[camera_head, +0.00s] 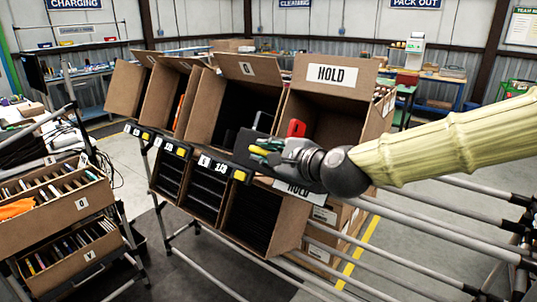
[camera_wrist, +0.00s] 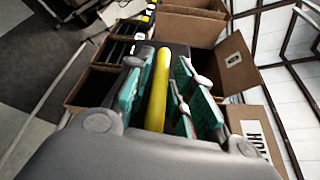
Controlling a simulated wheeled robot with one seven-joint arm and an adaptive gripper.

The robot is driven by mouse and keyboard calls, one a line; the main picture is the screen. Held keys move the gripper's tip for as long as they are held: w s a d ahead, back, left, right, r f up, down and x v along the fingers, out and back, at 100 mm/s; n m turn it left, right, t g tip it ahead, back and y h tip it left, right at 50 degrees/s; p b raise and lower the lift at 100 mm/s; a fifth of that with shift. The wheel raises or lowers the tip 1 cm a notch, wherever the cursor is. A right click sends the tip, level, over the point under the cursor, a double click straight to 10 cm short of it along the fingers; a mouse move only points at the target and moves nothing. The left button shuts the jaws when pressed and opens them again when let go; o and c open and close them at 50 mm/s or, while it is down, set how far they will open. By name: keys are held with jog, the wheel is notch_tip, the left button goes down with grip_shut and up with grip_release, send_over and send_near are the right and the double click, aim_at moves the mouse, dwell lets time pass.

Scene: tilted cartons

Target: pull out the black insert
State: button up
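My gripper (camera_head: 256,150) is in front of the tilted cartons, to the left of the HOLD carton's mouth. Its green-padded fingers (camera_wrist: 160,92) stand apart in the wrist view. A yellow bar (camera_wrist: 158,85) runs between them, with a gap to the right finger. A flat black panel (camera_head: 244,141) is at the fingertips in the head view; whether the fingers touch it I cannot tell. Dark surface also shows beyond the fingers in the wrist view. Several black inserts stand in the lower cartons, such as the lower right one (camera_head: 252,218).
The upper HOLD carton (camera_head: 331,73) is open and tilted toward me, with a red item (camera_head: 297,128) at its left edge. More open cartons (camera_head: 217,99) stand to the left. Rack rails (camera_head: 430,228) cross the lower right. A cart with filled cartons (camera_head: 80,208) is at left.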

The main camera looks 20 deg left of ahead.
jog(key=shift+d, duration=0.1)
jog(key=v, duration=1.2)
dwell(0.4)
